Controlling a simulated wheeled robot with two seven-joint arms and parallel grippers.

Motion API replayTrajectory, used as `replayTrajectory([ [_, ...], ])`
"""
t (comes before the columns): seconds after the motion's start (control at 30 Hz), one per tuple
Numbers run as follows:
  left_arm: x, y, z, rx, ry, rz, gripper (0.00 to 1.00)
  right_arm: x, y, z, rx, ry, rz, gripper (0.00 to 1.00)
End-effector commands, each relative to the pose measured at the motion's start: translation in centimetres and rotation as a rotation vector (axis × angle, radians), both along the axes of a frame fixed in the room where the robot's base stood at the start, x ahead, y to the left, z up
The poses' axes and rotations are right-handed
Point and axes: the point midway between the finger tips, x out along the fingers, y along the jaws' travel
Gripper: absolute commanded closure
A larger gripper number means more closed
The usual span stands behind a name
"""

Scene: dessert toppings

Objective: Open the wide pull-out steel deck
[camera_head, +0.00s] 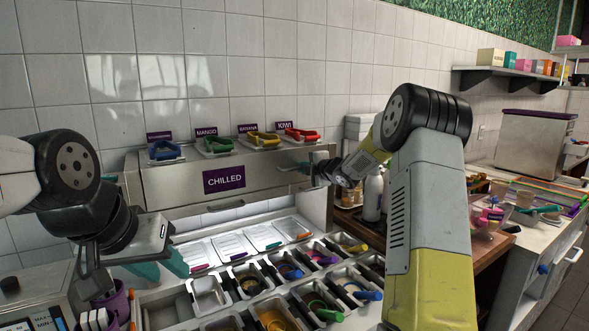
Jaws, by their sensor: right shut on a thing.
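The wide steel deck (270,184), with a purple CHILLED label on its front, spans the back of the counter above the topping trays. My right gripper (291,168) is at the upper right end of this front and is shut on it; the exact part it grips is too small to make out. My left gripper (160,270) is low at the left, apart from the deck, with its teal fingers apart and nothing seen between them.
Topping pans (208,293) with coloured scoops fill the counter below. A purple cup (112,300) stands under my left gripper. White bottles (373,197) stand to the right.

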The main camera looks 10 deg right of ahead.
Motion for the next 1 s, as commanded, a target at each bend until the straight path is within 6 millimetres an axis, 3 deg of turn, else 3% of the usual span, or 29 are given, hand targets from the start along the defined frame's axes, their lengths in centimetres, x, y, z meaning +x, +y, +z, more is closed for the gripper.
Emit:
replayTrajectory([
  [0.37, 0.0, 0.0, 0.0, 0.0, 0.0, 0.0, 0.64, -0.1, 0.0, -0.1, 0.0, 0.001, 0.0, 1.0],
  [0.53, 0.0, 0.0, 0.0, 0.0, 0.0, 0.0, 0.64, -1.2, -0.5, -0.1, -0.001, 0.003, -0.001, 1.0],
  [0.67, 0.0, 0.0, 0.0, 0.0, 0.0, 0.0, 0.64, -3.1, -1.3, -0.1, -0.002, 0.004, -0.001, 1.0],
  [1.0, 0.0, 0.0, 0.0, 0.0, 0.0, 0.0, 0.64, -10.6, -4.3, -0.1, -0.001, 0.004, -0.002, 1.0],
])
